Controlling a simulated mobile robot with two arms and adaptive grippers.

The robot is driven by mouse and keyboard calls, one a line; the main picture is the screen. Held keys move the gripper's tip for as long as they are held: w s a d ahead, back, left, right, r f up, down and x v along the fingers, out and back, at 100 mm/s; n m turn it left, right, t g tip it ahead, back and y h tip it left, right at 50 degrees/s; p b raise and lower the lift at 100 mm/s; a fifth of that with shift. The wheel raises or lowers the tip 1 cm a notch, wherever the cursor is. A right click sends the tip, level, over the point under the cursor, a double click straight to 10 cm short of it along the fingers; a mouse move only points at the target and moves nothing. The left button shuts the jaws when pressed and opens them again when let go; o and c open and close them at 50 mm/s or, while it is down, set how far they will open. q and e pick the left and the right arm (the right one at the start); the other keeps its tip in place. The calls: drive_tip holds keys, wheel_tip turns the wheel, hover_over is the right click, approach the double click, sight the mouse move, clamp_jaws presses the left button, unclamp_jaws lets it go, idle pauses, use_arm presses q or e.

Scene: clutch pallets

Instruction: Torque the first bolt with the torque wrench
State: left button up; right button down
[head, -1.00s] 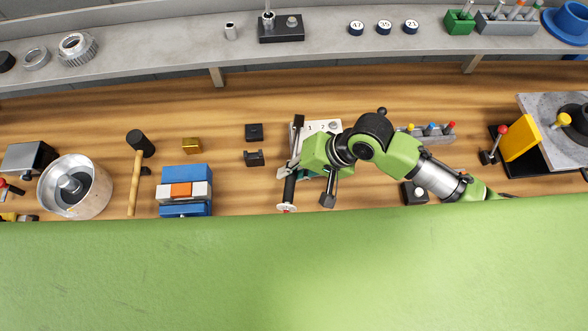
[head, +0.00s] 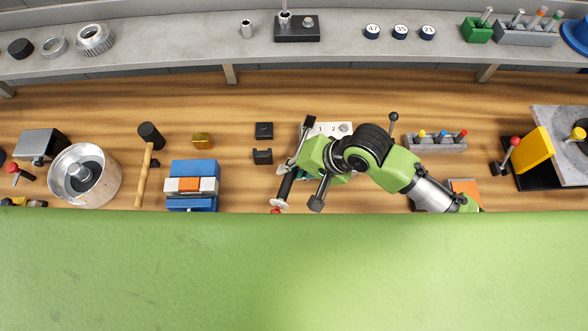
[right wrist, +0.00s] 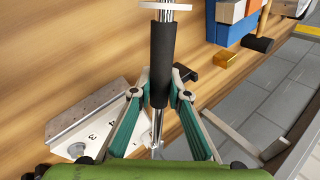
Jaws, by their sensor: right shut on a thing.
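My right gripper (head: 294,168) is shut around the black handle of the torque wrench (head: 286,188). The right wrist view shows both green fingers against the handle (right wrist: 162,65), with the silver shaft running on below. In the head view the wrench lies slantwise across the left end of a pale plate (head: 331,128) marked 1 and 2. The plate also shows in the right wrist view (right wrist: 98,112), with a round silver bolt head (right wrist: 76,150) at its near end. I cannot tell whether the wrench touches a bolt. My left gripper is not in view.
Two small black blocks (head: 263,131) and a blue clamp-like block (head: 193,169) stand left of the wrench. A mallet (head: 145,172) and metal bowl (head: 100,187) are farther left. A grey rack (head: 436,145) stands right of the arm. A shelf (head: 180,42) runs along the back.

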drive_tip(key=shift+a+r, duration=0.2)
drive_tip(key=shift+a, duration=0.1)
drive_tip(key=shift+w+a+m+t, duration=0.3)
drive_tip(key=shift+a+m, duration=0.3)
drive_tip(key=shift+a, duration=0.1)
drive_tip(key=shift+s+d+f+n, duration=0.1)
drive_tip(key=shift+s+d+n, duration=0.1)
drive_tip(key=shift+d+n, duration=0.15)
